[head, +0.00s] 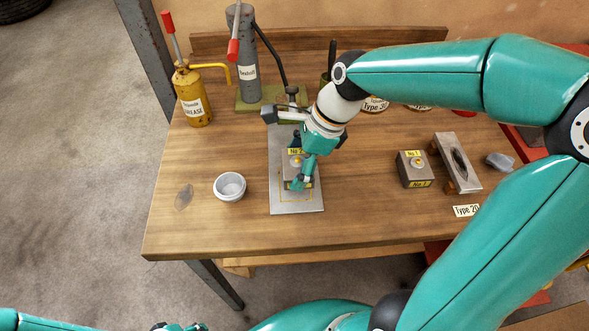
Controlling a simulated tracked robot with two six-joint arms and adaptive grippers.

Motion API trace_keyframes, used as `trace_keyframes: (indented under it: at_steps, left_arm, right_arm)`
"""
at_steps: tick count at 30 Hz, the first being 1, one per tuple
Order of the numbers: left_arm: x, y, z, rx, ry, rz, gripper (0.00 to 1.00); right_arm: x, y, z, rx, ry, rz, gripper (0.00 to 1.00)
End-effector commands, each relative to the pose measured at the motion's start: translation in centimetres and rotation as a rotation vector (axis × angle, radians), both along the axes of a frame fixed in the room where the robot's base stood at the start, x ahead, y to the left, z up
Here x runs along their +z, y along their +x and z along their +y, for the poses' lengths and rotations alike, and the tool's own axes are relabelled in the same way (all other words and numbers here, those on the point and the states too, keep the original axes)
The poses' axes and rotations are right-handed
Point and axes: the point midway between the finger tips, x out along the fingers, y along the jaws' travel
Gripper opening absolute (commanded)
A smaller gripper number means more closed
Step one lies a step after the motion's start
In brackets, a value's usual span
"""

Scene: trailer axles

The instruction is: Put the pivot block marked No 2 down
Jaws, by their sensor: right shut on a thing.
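The pivot block marked No 2 (294,161) is a small grey block with yellow labels and a brass-coloured centre. My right gripper (300,172) is shut on it, and the fingers hide part of it. The block is over the grey metal plate (281,207) on the bench, at a yellow outline marked near the plate's front end. I cannot tell whether its underside touches the plate. Small teal and dark parts at the bottom edge seem to be my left gripper (181,327), mostly cut off by the frame.
A block marked No 1 (415,170) and a slotted metal piece (458,162) stand to the right. A white cup (229,187) stands left of the plate. A yellow grease can (193,97) and a grey test stand (246,75) are behind. The bench (240,235) is clear in front.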

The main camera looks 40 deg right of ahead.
Motion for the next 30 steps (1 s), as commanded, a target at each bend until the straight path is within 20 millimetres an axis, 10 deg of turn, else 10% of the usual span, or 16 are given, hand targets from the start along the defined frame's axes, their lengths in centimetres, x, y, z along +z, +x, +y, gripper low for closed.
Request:
trace_keyframes:
  at_steps: [24, 25, 30]
  left_arm:
    - [-0.3, 0.0, 0.0, 0.000, 0.000, 0.000, 0.40]
    - [-0.3, 0.0, 0.0, 0.000, 0.000, 0.000, 0.40]
    - [-0.3, 0.0, 0.0, 0.000, 0.000, 0.000, 0.40]
  right_arm:
    - [-3.7, 0.3, 0.4, -0.003, 0.000, -0.004, 0.16]
    - [-3.7, 0.3, 0.4, -0.002, 0.001, -0.001, 0.86]
    - [-3.7, 0.2, 0.4, -0.001, 0.001, -0.001, 1.00]
